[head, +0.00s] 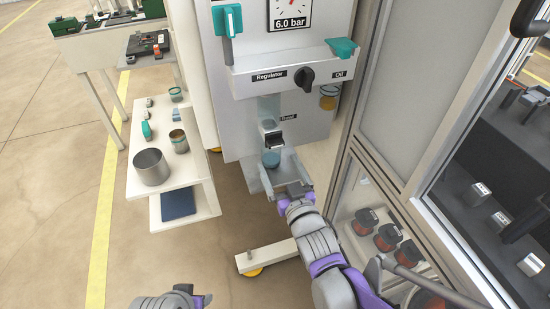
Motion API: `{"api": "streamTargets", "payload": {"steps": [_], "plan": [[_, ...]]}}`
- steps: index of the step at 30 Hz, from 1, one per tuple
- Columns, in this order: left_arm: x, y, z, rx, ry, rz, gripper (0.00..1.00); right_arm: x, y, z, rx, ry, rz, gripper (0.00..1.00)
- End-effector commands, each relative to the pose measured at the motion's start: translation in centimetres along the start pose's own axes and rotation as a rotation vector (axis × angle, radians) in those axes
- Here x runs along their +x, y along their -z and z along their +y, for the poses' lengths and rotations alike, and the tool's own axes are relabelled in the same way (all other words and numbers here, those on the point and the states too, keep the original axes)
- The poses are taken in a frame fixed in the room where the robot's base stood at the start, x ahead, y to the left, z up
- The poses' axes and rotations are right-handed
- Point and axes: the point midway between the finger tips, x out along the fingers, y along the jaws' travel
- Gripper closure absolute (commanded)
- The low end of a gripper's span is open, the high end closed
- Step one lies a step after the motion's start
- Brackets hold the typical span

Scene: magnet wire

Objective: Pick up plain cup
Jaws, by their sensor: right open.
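My right gripper (281,169) is open at the front of the machine, below its feed outlet. A small blue-grey cup-like thing (270,159) shows at the far end of the open fingers, under the outlet. It seems to lie between or just beyond the fingertips; I cannot tell whether they touch it. A plain grey metal cup (150,170), wide and without a band, stands upright on the white shelf at the left, well away from this gripper. I cannot tell which one is the plain cup. Only part of my left arm's end shows at the bottom edge; its fingers are unclear.
The white shelf (185,172) also holds banded cups (179,141) and small parts. The machine (285,75) has a gauge and a regulator knob (304,77). A glazed cabinet (378,240) stands close on the right.

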Motion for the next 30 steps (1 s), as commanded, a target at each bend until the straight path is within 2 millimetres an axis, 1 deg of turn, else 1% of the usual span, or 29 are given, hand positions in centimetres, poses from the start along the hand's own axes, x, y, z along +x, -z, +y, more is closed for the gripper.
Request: {"api": "streamTargets", "payload": {"steps": [1,8,11,15,17,19,24,26,30], "plan": [[0.1,0.0,0.0,0.000,0.000,0.000,0.50,0.6,-0.1,0.0,0.000,0.000,-0.001,0.06],[0.2,-0.1,0.0,0.000,0.000,-0.001,0.50,1.9,0.1,-0.1,0.001,0.000,-0.001,0.06],[0.4,-0.1,0.0,0.000,0.000,-0.001,0.50,3.2,0.2,-0.1,0.000,0.000,-0.002,0.06],[0.7,-0.2,0.0,0.000,0.000,-0.003,0.50,5.4,0.3,-0.2,0.000,0.000,-0.002,0.06],[0.8,-0.3,0.0,0.000,0.000,-0.003,0.50,6.1,0.3,-0.2,0.000,0.000,-0.002,0.06],[0.8,-0.3,0.0,0.000,0.000,-0.003,0.50,6.4,0.3,-0.2,0.000,0.000,-0.002,0.06],[0.8,-0.3,0.0,0.000,0.000,-0.003,0.50,6.4,0.4,-0.2,0.000,0.000,-0.002,0.06],[0.8,-0.3,0.0,0.000,0.000,-0.003,0.50,6.4,0.4,-0.2,0.000,-0.001,-0.002,0.16],[0.8,-0.3,0.0,0.000,0.000,-0.003,0.50,6.4,0.4,-0.2,0.000,-0.001,-0.002,0.41]]}}
